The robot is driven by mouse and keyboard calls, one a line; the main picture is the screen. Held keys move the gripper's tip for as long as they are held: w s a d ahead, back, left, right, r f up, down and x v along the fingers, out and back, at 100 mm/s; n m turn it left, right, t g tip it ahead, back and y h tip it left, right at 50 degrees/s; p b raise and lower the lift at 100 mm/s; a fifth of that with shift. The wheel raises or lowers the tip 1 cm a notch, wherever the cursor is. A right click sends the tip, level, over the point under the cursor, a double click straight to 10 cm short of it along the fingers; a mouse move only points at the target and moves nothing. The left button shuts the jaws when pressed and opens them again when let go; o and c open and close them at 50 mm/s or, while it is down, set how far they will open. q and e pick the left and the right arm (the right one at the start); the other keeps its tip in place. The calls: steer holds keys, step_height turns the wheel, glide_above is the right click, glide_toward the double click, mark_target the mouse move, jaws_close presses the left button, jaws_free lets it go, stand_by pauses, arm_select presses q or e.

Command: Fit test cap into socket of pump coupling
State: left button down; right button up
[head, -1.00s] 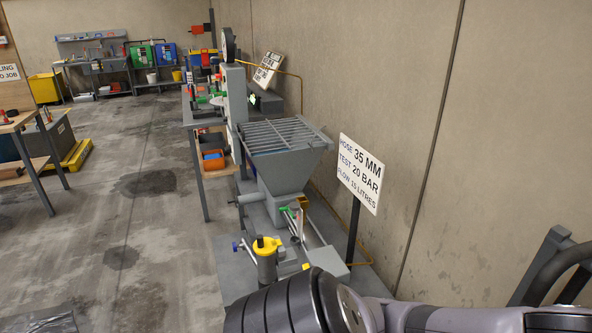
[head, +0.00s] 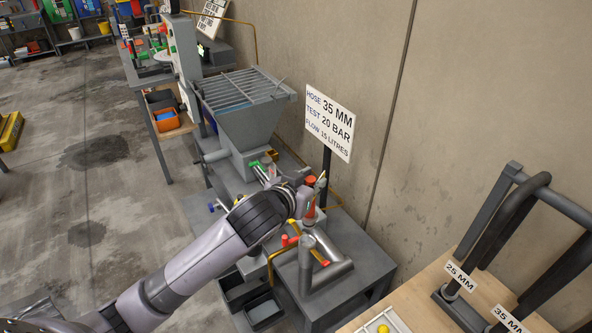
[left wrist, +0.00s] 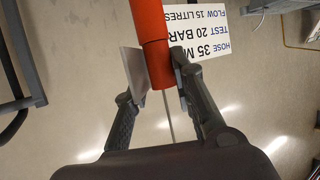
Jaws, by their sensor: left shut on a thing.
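My left gripper (head: 314,190) is at the end of the arm that comes in from the lower left, above the grey pump pipework. A small part of this red piece (head: 310,212) shows below the fingers in the head view. The grey pipe assembly (head: 322,268), with orange-red handles, stands just below and in front; I take it for the pump coupling. I cannot make out its socket. My right gripper is not in view.
A grey hopper (head: 243,105) stands behind my gripper, and a sign (head: 330,122) on a post stands close to its right. Dark bins (head: 263,308) are below the pipework. A wooden bench (head: 385,313) with a hose rack (head: 511,225) is at the right.

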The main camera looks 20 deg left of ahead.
arm_select(q)
steer(key=shift+w+a+f+h+p, duration=0.15)
steer(key=shift+f+p, duration=0.05)
steer(key=shift+f, duration=0.35)
steer(key=shift+w+a+f+h+p, duration=0.1)
steer(key=shift+f+h+p, duration=0.1)
steer(key=shift+f, duration=0.55)
steer(key=shift+w+d, duration=0.1)
steer(key=shift+d, duration=0.05)
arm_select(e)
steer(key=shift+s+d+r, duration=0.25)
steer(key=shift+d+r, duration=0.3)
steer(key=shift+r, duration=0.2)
